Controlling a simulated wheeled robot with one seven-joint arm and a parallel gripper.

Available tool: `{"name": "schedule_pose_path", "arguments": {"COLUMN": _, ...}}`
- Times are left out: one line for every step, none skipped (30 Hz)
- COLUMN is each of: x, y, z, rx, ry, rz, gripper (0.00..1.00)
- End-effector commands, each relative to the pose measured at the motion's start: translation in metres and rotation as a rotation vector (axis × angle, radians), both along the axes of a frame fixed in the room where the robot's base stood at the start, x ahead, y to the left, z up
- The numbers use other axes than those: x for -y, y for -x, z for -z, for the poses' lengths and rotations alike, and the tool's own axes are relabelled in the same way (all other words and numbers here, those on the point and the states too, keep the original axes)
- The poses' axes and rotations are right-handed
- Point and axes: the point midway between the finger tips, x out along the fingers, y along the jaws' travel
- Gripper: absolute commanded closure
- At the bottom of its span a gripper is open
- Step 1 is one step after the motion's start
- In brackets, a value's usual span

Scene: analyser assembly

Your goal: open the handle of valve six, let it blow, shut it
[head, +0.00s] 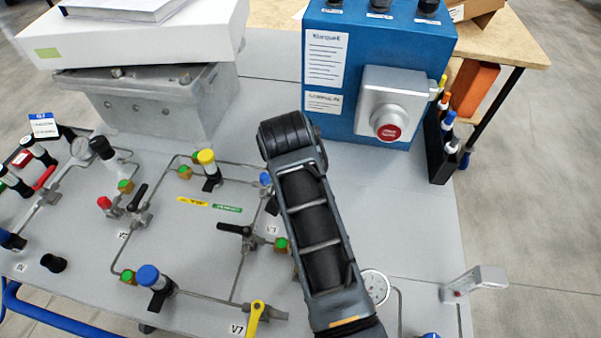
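Several valves sit on pipes on a pale grey panel (420,220) in the head view. A yellow handle (255,318) stands by a label reading V7 (237,329) at the bottom. A black lever handle (235,230) lies crosswise near the centre, beside a small label (272,229) too blurred to read surely. Another black lever (138,197) stands slanted further left, also by a blurred label (122,234). I cannot tell which valve is six. My dark arm crosses the panel right of centre and hides part of the piping. My gripper is not visible.
A blue box (345,75) with a red-button housing (392,105) stands at the back. A grey case (150,105) under a white box (130,40) is at back left. A black pen holder (437,150) stands at right. A round gauge (375,287) sits beside my arm.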

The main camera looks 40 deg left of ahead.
Motion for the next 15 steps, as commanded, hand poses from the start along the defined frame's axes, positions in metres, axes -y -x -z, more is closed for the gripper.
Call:
{"name": "schedule_pose_path", "arguments": {"x": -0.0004, "y": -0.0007, "z": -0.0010, "rx": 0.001, "ry": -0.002, "rz": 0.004, "gripper": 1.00}}
{"name": "schedule_pose_path", "arguments": {"x": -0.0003, "y": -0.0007, "z": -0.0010, "rx": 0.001, "ry": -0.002, "rz": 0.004, "gripper": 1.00}}
{"name": "schedule_pose_path", "arguments": {"x": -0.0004, "y": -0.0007, "z": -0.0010, "rx": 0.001, "ry": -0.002, "rz": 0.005, "gripper": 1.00}}
{"name": "schedule_pose_path", "arguments": {"x": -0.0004, "y": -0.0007, "z": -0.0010, "rx": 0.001, "ry": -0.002, "rz": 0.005, "gripper": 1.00}}
{"name": "schedule_pose_path", "arguments": {"x": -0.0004, "y": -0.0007, "z": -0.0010, "rx": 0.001, "ry": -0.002, "rz": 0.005, "gripper": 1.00}}
{"name": "schedule_pose_path", "arguments": {"x": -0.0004, "y": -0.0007, "z": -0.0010, "rx": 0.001, "ry": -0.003, "rz": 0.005, "gripper": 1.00}}
{"name": "schedule_pose_path", "arguments": {"x": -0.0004, "y": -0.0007, "z": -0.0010, "rx": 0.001, "ry": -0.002, "rz": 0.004, "gripper": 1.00}}
{"name": "schedule_pose_path", "arguments": {"x": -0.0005, "y": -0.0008, "z": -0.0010, "rx": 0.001, "ry": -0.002, "rz": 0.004, "gripper": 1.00}}
{"name": "schedule_pose_path", "arguments": {"x": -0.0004, "y": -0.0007, "z": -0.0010, "rx": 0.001, "ry": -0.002, "rz": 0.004, "gripper": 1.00}}
{"name": "schedule_pose_path", "arguments": {"x": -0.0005, "y": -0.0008, "z": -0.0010, "rx": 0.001, "ry": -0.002, "rz": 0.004, "gripper": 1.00}}
{"name": "schedule_pose_path", "arguments": {"x": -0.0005, "y": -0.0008, "z": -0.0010, "rx": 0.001, "ry": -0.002, "rz": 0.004, "gripper": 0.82}}
{"name": "schedule_pose_path", "arguments": {"x": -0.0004, "y": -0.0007, "z": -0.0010, "rx": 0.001, "ry": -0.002, "rz": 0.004, "gripper": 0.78}}
{"name": "schedule_pose_path", "arguments": {"x": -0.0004, "y": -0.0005, "z": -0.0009, "rx": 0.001, "ry": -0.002, "rz": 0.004, "gripper": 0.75}}
{"name": "schedule_pose_path", "arguments": {"x": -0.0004, "y": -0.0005, "z": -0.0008, "rx": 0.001, "ry": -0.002, "rz": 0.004, "gripper": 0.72}}
{"name": "schedule_pose_path", "arguments": {"x": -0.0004, "y": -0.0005, "z": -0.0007, "rx": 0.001, "ry": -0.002, "rz": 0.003, "gripper": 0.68}}
